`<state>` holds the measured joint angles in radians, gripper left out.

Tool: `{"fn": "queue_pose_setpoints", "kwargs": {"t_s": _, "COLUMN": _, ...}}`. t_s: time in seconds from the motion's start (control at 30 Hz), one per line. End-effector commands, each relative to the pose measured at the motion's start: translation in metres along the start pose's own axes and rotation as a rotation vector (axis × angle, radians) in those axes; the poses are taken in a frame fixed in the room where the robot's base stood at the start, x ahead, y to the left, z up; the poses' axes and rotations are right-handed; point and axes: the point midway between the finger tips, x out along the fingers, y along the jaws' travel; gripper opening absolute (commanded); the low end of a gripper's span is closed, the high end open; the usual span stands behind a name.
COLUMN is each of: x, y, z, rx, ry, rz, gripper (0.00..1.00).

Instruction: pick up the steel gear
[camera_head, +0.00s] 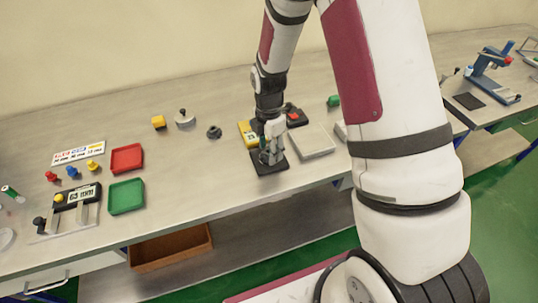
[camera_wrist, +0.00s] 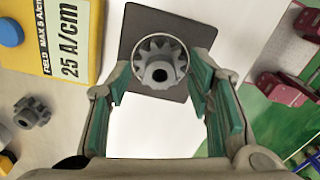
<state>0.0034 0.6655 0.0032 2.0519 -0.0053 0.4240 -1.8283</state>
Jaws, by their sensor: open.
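A grey steel gear (camera_wrist: 161,63) with a dark centre hub lies on a dark square plate (camera_wrist: 197,30) in the wrist view. In the head view my gripper hides the gear, and the dark plate (camera_head: 268,168) shows below it. My gripper (camera_head: 270,157) points down over the plate. Its green-lined fingers are open, one on each side of the gear in the wrist view. I cannot tell whether they touch it. A second, darker gear (camera_head: 214,132) lies loose on the bench to the left; it also shows in the wrist view (camera_wrist: 33,112).
A yellow box (camera_head: 247,134) marked 25 A/cm stands close beside the plate. A grey flat-topped device (camera_head: 311,141) and a red-and-black item (camera_head: 295,116) are to the right. Red (camera_head: 127,158) and green (camera_head: 126,196) trays stand left. The bench between is clear.

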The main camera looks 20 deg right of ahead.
Motion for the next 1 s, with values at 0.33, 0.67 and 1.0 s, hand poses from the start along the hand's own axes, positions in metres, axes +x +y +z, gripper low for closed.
{"fn": "queue_pose_setpoints", "kwargs": {"t_s": 0.33, "x": 0.000, "y": 0.000, "z": 0.000, "rx": 0.000, "ry": 0.000, "rz": 0.000, "gripper": 0.00}}
{"fn": "queue_pose_setpoints", "kwargs": {"t_s": 0.67, "x": -0.002, "y": 0.001, "z": 0.000, "rx": 0.001, "ry": 0.000, "rz": 0.001, "gripper": 0.00}}
{"fn": "queue_pose_setpoints", "kwargs": {"t_s": 1.0, "x": -0.029, "y": 0.002, "z": 0.001, "rx": 0.000, "ry": 0.000, "rz": 0.004, "gripper": 0.00}}
